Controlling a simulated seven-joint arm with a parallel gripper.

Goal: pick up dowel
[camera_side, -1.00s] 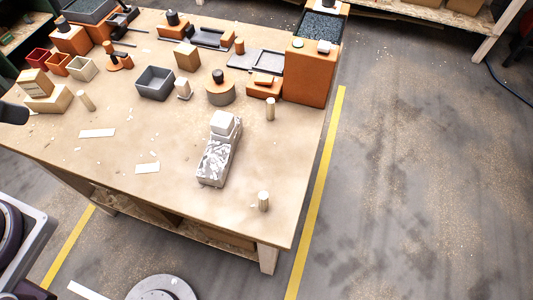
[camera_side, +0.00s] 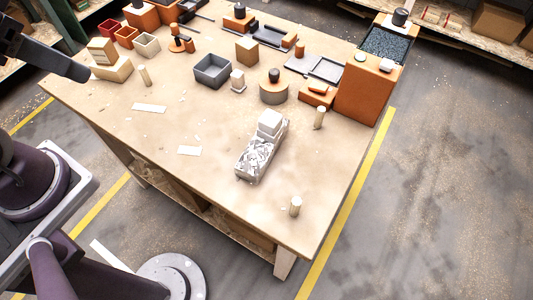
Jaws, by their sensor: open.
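Three pale wooden dowels stand on the workbench (camera_side: 215,170). One dowel (camera_side: 295,206) is near the front right corner. Another dowel (camera_side: 320,117) is by the right edge, in front of the orange block. A third dowel (camera_side: 145,75) leans slightly at the left, beside the stacked wooden blocks. A dark part of my arm reaches in at the upper left, above the bench's left edge. No gripper fingers can be made out, and nothing is seen held.
A white-flecked grey block (camera_side: 256,160) with a pale cube (camera_side: 270,122) lies mid-bench. Flat pale strips (camera_side: 149,107) lie at the left. The front of the bench is mostly clear.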

